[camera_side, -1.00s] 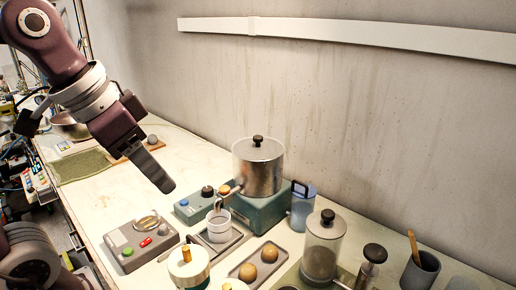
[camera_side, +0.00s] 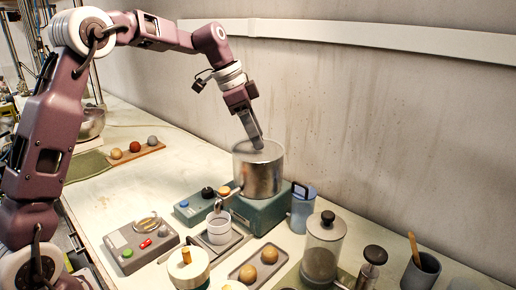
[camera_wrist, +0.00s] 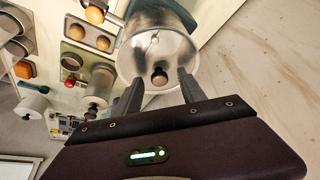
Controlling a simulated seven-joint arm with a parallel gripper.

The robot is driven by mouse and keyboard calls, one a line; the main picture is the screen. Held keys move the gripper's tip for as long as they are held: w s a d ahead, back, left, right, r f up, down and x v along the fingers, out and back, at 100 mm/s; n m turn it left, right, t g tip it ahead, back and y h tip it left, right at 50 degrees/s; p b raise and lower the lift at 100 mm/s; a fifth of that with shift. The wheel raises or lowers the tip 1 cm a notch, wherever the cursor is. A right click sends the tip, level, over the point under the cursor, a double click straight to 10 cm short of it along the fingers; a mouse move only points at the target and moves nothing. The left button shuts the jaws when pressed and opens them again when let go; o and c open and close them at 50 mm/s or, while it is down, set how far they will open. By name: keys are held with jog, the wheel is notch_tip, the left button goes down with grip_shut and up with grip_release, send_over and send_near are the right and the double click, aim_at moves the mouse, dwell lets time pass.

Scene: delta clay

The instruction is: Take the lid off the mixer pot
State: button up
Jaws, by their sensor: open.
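The metal mixer pot (camera_side: 258,177) stands on its blue-green base (camera_side: 266,212) near the wall. Its pale lid (camera_side: 273,150) is on top; in the wrist view the round lid (camera_wrist: 140,52) carries a black knob (camera_wrist: 159,78). My gripper (camera_side: 258,145) points down over the lid, its fingertips at about lid height, and hides the knob in the side view. In the wrist view my gripper (camera_wrist: 158,76) is open, with one finger on each side of the knob and visible gaps. I cannot tell how far down the fingers reach beside the knob.
A blue jug (camera_side: 303,208) stands close right of the base. A lidded clear jar (camera_side: 322,248) and a dark cup with a wooden stick (camera_side: 421,272) are front right. A grey control box (camera_side: 140,243) is front left.

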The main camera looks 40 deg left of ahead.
grip_shut()
jog(key=shift+r, duration=0.1)
